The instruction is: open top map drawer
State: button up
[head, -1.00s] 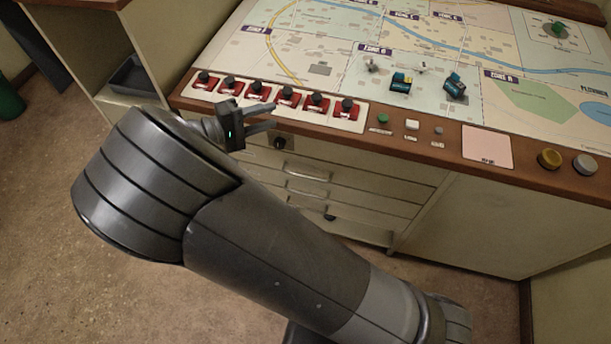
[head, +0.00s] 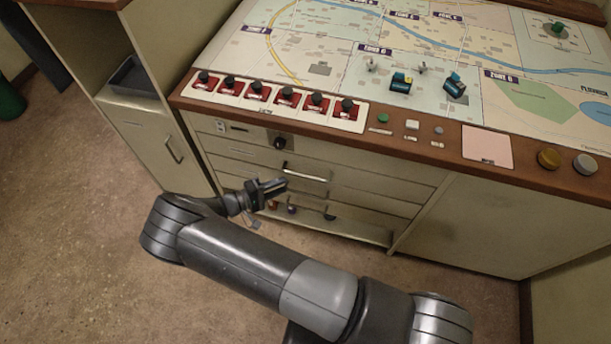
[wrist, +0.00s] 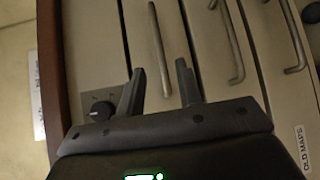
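The map drawers are flat cream fronts under the wooden desk edge. The top drawer's bar handle (head: 306,172) sits below a black knob (head: 279,143) in the head view. In the wrist view this handle (wrist: 158,50) runs up and down the picture, between the lines of my two fingers. My gripper (head: 284,184) is open and empty, in front of the drawers near the left end of that handle. In the wrist view my gripper (wrist: 160,68) shows its fingers apart; whether they reach around the handle I cannot tell. The top drawer looks shut.
Lower drawer handles (wrist: 232,42) lie to the right in the wrist view, with an "OLD MAPS" label (wrist: 305,150). The wooden desk edge (head: 400,148) juts out above the drawers. A side cabinet (head: 150,135) stands at left. The floor (head: 80,220) at left is clear.

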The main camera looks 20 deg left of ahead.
aim_at(305, 175)
jog(key=x, duration=1)
jog(key=shift+c, duration=0.3)
grip_shut()
